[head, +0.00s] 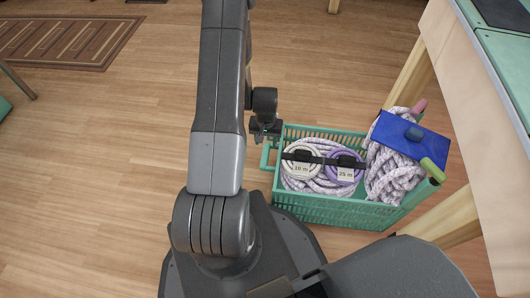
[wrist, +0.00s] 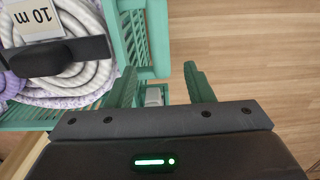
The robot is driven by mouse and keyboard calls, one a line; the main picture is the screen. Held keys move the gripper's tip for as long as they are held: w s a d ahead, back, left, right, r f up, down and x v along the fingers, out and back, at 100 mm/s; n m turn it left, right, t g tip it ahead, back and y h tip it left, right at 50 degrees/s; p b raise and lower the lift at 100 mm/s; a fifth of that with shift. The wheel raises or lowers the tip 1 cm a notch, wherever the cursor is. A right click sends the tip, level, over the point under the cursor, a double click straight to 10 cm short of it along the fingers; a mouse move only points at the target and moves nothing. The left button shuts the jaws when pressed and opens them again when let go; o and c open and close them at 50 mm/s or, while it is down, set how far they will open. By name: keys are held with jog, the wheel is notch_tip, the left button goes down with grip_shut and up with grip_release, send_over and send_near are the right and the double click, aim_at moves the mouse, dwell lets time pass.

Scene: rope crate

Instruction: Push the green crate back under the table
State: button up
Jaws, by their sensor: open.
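The green crate (head: 335,211) stands on the wooden floor, partly beside and partly under the table (head: 462,120) edge at the right. It holds coiled rope with 10 m and 25 m labels, and a bundle of rope with a blue piece on its right side. A green handle (head: 267,158) sticks out from the crate's left end. My gripper (head: 265,130) is at that end by the handle. In the wrist view my gripper (wrist: 165,90) is open, its fingers on either side of the handle's bar (wrist: 153,73). Whether they touch it cannot be told.
Wooden table legs (head: 410,75) stand behind and in front of the crate's right part. A brown patterned rug (head: 65,42) lies at the far left. The floor (head: 100,170) left of my arm is clear.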

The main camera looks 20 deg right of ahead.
aim_at(266, 151)
notch_tip(266, 151, down, 8)
jog(key=shift+b, duration=1)
jog(key=shift+c, duration=0.2)
grip_shut()
